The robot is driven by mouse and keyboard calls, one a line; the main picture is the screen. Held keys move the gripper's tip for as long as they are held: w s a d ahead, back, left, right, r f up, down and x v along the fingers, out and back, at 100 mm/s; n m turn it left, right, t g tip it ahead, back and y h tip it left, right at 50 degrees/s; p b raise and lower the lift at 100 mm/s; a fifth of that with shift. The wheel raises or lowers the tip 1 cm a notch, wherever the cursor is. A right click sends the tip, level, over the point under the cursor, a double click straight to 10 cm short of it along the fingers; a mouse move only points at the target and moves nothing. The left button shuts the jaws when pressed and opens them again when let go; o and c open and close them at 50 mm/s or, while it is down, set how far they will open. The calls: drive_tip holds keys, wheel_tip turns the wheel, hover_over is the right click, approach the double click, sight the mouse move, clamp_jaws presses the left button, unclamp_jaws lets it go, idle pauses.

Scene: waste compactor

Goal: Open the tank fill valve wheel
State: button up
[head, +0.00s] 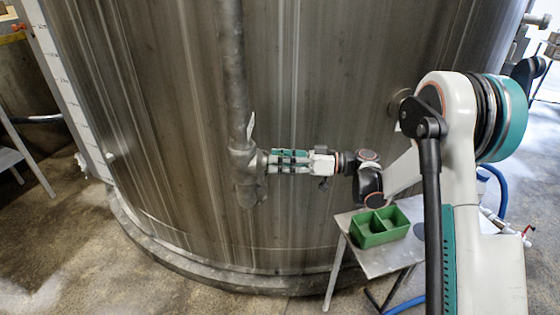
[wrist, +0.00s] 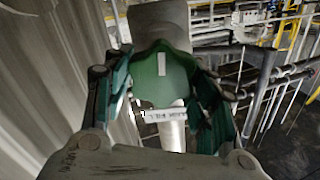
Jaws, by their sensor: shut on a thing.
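The valve wheel (wrist: 165,82) is green with a white mark on its face, and shows between my fingers in the wrist view. A white label (wrist: 165,114) with partly readable dark lettering sits just below it. My gripper (head: 275,160) reaches left to the valve body (head: 246,162) on the grey vertical pipe (head: 233,75). Its fingers stand on both sides of the wheel, and it is shut on the wheel. In the head view the fingers mostly hide the wheel. How far the wheel is turned cannot be told.
The large steel tank (head: 160,130) stands right behind the pipe and my gripper. A small metal table (head: 375,262) with a green divided bin (head: 380,228) stands below my arm. Blue hoses run at the right. The floor (head: 75,245) at the left is open.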

drive_tip(key=n, duration=0.4)
drive_tip(key=shift+s+n, duration=0.2)
drive_tip(key=shift+n, duration=0.1)
drive_tip(key=n, duration=0.5)
drive_tip(key=shift+s+f, duration=0.1)
drive_tip(key=shift+s, duration=0.1)
drive_tip(key=n, duration=0.5)
drive_tip(key=shift+s+f, duration=0.1)
drive_tip(key=n, duration=0.4)
drive_tip(key=shift+f, duration=0.15)
drive_tip(key=shift+n, duration=0.3)
drive_tip(key=o, duration=1.1)
drive_tip(key=shift+a, duration=0.1)
